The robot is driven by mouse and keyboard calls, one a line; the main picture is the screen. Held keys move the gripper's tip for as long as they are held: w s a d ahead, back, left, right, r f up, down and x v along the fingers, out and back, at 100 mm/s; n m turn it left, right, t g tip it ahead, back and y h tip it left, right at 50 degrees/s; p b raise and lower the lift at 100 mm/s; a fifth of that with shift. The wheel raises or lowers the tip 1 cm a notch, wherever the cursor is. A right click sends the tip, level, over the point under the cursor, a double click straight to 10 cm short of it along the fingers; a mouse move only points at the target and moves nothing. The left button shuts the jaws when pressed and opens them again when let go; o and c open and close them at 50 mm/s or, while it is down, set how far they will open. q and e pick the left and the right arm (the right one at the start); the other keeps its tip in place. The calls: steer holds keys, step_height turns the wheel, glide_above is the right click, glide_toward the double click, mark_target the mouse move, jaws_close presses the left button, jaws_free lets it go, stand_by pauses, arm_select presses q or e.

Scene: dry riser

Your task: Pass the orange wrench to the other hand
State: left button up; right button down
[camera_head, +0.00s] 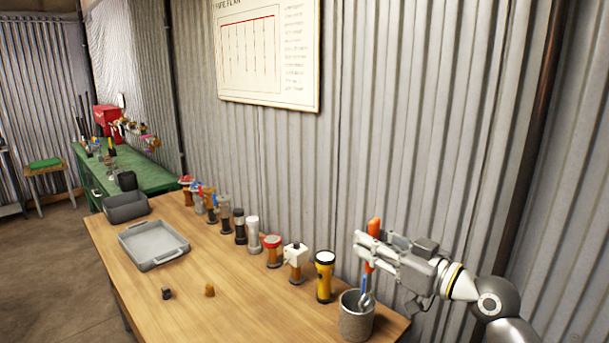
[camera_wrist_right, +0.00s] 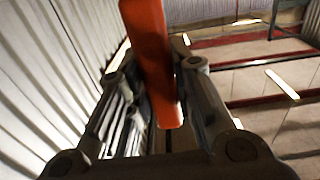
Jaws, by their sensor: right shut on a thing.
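My right gripper (camera_head: 371,247) is at the right end of the wooden table, above a grey metal pot (camera_head: 356,321). It is shut on the orange wrench (camera_head: 374,226), which stands roughly upright between the fingers. In the right wrist view the wrench's orange handle (camera_wrist_right: 150,55) passes between the two fingers. Its lower end is close to the pot's mouth; I cannot tell whether it is still inside. A blue and silver tool part (camera_head: 365,293) shows at the pot's rim. My left gripper is not in view.
A yellow and black flashlight (camera_head: 324,277) stands just left of the pot. A row of several valves and fittings (camera_head: 240,227) runs along the wall side. A grey tray (camera_head: 154,243) and two small pieces (camera_head: 209,290) lie on the table (camera_head: 245,315). The table's front is mostly clear.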

mark_target(372, 267)
steer(key=shift+m+t+h, duration=0.3)
steer(key=shift+h, duration=0.1)
steer(key=f, duration=0.2)
steer(key=a+f, duration=0.1)
steer(key=f, duration=0.2)
steer(key=shift+w, duration=0.1)
steer(key=s+f+m+t+h+b, duration=0.1)
steer(key=s+f+m+t+h, duration=0.15)
steer(key=s+f, duration=0.65)
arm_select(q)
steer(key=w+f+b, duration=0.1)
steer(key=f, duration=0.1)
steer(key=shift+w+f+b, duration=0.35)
arm_select(e)
steer(key=s+d+f+m+t+h, duration=0.1)
steer(key=s+d+f+m+h, duration=0.1)
steer(key=s, duration=0.5)
steer(key=s+d+f+m+t+h, duration=0.1)
steer(key=s+d+f+m+h, duration=0.2)
steer(key=s+d+f+h, duration=0.2)
steer(key=s+h, duration=0.2)
steer(key=s, duration=0.1)
steer(key=shift+s+m, duration=0.15)
steer(key=shift+m, duration=0.2)
steer(key=shift+a, duration=0.1)
